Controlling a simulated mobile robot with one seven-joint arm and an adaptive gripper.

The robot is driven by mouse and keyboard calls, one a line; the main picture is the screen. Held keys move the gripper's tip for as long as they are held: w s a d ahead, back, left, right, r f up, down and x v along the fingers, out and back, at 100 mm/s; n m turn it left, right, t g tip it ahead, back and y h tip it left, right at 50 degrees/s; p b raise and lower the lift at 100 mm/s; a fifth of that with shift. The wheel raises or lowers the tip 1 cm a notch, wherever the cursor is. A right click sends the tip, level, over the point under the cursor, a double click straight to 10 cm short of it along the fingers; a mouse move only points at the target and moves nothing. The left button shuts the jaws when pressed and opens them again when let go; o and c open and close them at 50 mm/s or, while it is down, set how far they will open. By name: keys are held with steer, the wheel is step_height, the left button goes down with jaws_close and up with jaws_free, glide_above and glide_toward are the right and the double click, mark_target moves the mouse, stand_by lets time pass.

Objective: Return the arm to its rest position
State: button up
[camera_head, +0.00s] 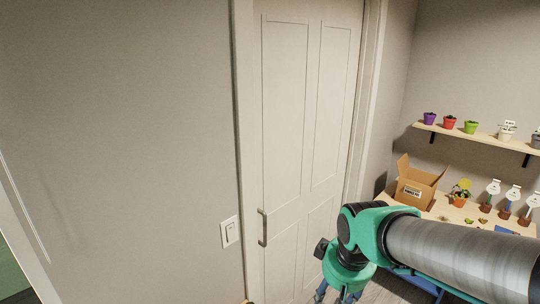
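My arm (450,258) reaches in from the lower right of the head camera view. Its grey tube and green joints bend downward near the door. Dark blue parts show at the bottom edge below the green joint, but I cannot make out the fingertips there. Whether my gripper is open or shut does not show.
A closed white door (300,130) with a handle (263,228) stands behind the arm. A light switch (229,231) is on the wall. At right, a table (392,203) holds an open cardboard box (417,186) and an orange-potted plant (460,196). A shelf (480,136) holds several coloured pots.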

steer(key=s+d+r+m+t, duration=0.1)
steer(key=s+d+r+m, duration=0.1)
steer(key=s+r, duration=0.2)
steer(key=s+d+r+m+t, duration=0.1)
steer(key=s+r, duration=0.4)
steer(key=s, duration=0.6)
steer(key=d+m, duration=0.1)
steer(key=d, duration=0.1)
steer(key=shift+d+m, duration=0.3)
steer(key=shift+d, duration=0.05)
steer(key=shift+r, duration=0.1)
steer(key=o, duration=1.3)
steer(key=shift+o, duration=0.2)
steer(key=shift+w+a, duration=0.1)
